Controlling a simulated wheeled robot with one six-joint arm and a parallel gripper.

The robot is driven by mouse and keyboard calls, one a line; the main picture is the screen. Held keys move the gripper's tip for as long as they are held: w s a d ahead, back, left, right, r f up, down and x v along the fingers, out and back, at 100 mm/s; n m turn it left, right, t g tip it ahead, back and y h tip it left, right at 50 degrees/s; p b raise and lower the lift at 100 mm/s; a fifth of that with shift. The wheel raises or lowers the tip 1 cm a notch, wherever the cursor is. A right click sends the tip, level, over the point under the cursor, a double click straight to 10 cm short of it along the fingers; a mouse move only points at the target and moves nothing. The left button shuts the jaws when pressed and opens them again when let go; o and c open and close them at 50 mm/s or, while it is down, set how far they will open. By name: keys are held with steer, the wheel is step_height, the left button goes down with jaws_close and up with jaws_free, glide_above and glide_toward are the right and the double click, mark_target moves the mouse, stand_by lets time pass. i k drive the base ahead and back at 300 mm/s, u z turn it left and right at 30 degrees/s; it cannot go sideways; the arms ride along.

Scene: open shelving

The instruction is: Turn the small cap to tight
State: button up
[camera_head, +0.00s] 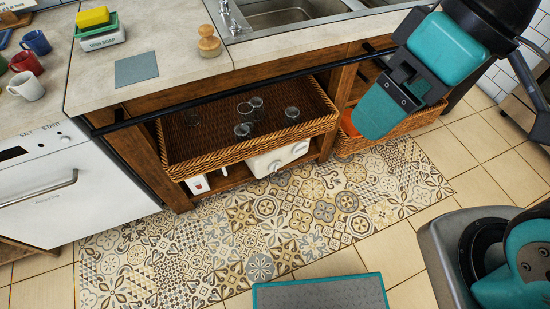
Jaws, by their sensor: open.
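I cannot make out a small cap for certain. A small rounded wooden piece (208,41) with a knob-like top stands on the counter, near the sink; I cannot tell whether its top is a separate cap. My gripper (392,100) hangs at the upper right, in front of the counter edge and above the floor. It is open, with nothing seen between its teal-padded fingers, and well apart from the wooden piece. It hides part of the right-hand shelf.
The counter (170,95) holds a flat grey-blue square (136,69), a soap tray (101,36) with a yellow sponge (92,17), and several mugs (27,86) at left. A dark rail (215,91) runs along its front. Below, a wicker basket (245,155) holds several glasses. The patterned floor is clear.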

mark_target(274, 166)
steer(key=z, duration=1.05)
steer(key=k, duration=0.85)
steer(key=u, duration=1.05)
steer(key=i, duration=0.45)
